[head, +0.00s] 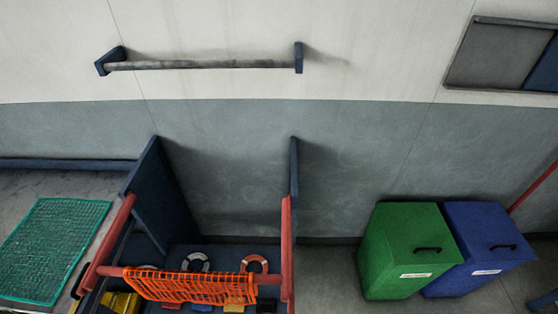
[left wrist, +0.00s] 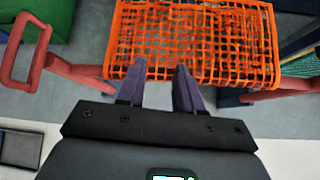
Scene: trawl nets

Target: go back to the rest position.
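My left gripper (left wrist: 160,70) shows only in the left wrist view. Its two purple fingers stand apart with nothing held between them. The fingertips appear at the near edge of an orange net (left wrist: 200,30); I cannot tell whether they touch it. The net hangs over a red bar in the head view (head: 190,288). My right gripper is in neither view.
A blue-sided frame (head: 162,195) with red rails surrounds the net. A green net (head: 55,250) lies at left. Green (head: 410,250) and blue (head: 485,245) bins stand at right. A grey bar (head: 200,64) is on the wall. The floor between frame and bins is clear.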

